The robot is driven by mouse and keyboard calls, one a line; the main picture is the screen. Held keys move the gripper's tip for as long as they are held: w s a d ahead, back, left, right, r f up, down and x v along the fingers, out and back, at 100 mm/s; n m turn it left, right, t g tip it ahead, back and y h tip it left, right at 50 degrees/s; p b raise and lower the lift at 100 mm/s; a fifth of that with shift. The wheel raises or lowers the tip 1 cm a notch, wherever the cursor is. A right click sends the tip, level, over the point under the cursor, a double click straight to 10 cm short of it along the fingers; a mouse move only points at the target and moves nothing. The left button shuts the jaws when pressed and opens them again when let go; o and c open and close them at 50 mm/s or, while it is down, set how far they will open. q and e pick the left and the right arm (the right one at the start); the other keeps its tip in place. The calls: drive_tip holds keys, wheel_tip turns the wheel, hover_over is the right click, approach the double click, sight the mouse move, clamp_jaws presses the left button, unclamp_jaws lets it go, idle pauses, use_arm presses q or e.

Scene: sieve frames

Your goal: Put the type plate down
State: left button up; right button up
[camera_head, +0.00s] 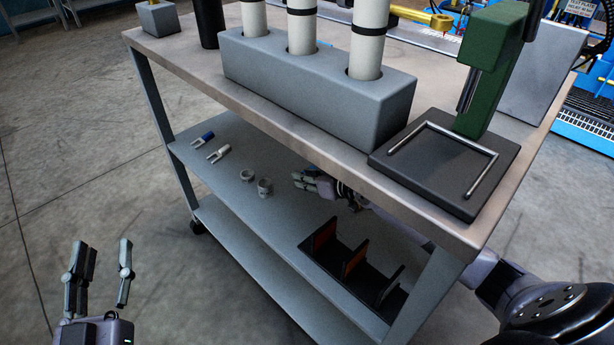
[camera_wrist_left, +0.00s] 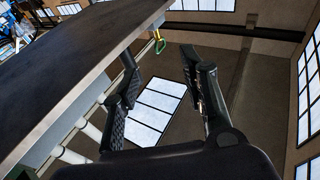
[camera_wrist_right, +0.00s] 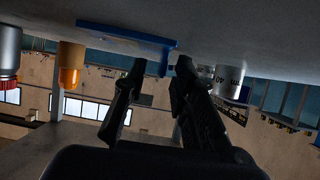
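No thing in view can be surely told as the type plate. A blue flat piece (camera_wrist_right: 125,36) shows in the right wrist view, lying along the grey surface, with one end between and beyond my right fingertips. My right gripper (camera_wrist_right: 163,66) has its fingers apart, with a gap around that end; no clear contact shows. In the head view my right gripper (camera_head: 303,181) is low over the cart's middle shelf (camera_head: 235,150), partly hidden under the top. My left gripper (camera_head: 108,245) is open and empty, left of the cart; its parted fingers also show in the left wrist view (camera_wrist_left: 165,70).
Two fork-shaped pieces (camera_head: 218,153) and two grey rings (camera_head: 264,187) lie on the middle shelf. A black divided holder (camera_head: 345,270) stands at its right end. The cart top (camera_head: 185,52) carries a grey block (camera_head: 310,90) with white tubes and a green press (camera_head: 485,75).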

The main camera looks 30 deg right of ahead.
drive_tip(key=shift+r, duration=0.1)
drive_tip(key=shift+s+r, duration=0.1)
drive_tip(key=shift+s, duration=0.05)
drive_tip(key=p+v, duration=0.2)
drive_tip(key=v, duration=0.3)
drive_tip(key=shift+s+d+r, duration=0.1)
drive_tip(key=shift+d, duration=0.05)
drive_tip(key=p+v, duration=0.2)
drive_tip(key=v, duration=0.4)
use_arm(q)
drive_tip(key=s+a+f+g+y, duration=0.1)
drive_tip(key=s+a+f+g, duration=0.1)
drive_tip(key=f+g, duration=0.3)
drive_tip(key=s+a+f+g+y, duration=0.2)
drive_tip(key=s+f+g, duration=0.3)
drive_tip(key=f, duration=0.6)
drive_tip(key=shift+a+f+n+g, duration=0.15)
drive_tip(key=shift+f+n+g, duration=0.2)
drive_tip(key=shift+g, duration=0.25)
use_arm(e)
drive_tip(key=shift+s, duration=0.2)
